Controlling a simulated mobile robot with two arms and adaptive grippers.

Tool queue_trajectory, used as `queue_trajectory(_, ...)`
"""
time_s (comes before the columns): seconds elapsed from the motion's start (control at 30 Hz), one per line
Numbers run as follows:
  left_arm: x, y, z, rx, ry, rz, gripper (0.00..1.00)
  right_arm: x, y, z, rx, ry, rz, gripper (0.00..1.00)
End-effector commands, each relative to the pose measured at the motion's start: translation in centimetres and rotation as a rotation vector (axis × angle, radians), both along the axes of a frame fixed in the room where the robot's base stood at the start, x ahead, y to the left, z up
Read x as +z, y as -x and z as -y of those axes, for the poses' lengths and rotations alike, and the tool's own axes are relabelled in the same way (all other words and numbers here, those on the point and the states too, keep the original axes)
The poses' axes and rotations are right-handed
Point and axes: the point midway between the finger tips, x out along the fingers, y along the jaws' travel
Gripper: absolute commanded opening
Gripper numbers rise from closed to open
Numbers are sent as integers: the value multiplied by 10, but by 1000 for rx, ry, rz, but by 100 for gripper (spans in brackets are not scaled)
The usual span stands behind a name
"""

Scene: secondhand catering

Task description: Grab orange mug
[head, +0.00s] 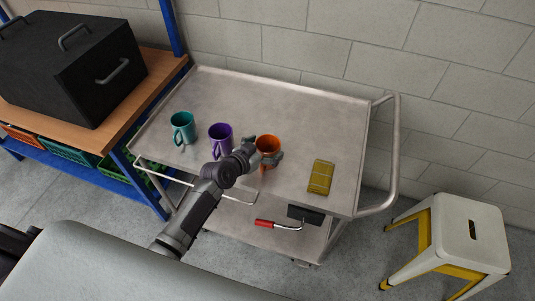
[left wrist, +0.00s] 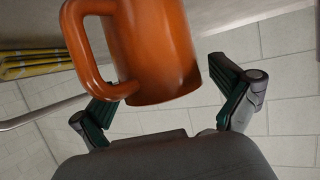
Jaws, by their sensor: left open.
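The orange mug (head: 268,145) stands upright on the metal cart's top (head: 310,105), right of the teal and purple mugs. My left gripper (head: 263,157) is open at the mug, with its fingers around the mug's near side in the head view. In the left wrist view the orange mug (left wrist: 158,50) fills the upper middle, its handle toward the left. The open fingers of the left gripper (left wrist: 165,98) stand on either side of the mug, with a gap visible at the right finger. Whether the left finger touches the handle, I cannot tell. My right gripper is out of view.
A purple mug (head: 221,140) stands close left of the gripper, and a teal mug (head: 183,128) farther left. A yellow-green packet (head: 321,177) lies to the right. A white stool (head: 470,232) stands right of the cart. The cart's back area is clear.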

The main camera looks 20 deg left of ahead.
Motion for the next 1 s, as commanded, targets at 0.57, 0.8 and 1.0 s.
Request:
queue_trajectory(0.57, -3, -4, 2, 0, -1, -2, 57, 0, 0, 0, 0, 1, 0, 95)
queue_trajectory(0.8, -2, -5, 2, 1, 0, 1, 28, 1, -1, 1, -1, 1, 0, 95)
queue_trajectory(1.0, -1, -5, 2, 1, 0, 1, 28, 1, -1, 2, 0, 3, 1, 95)
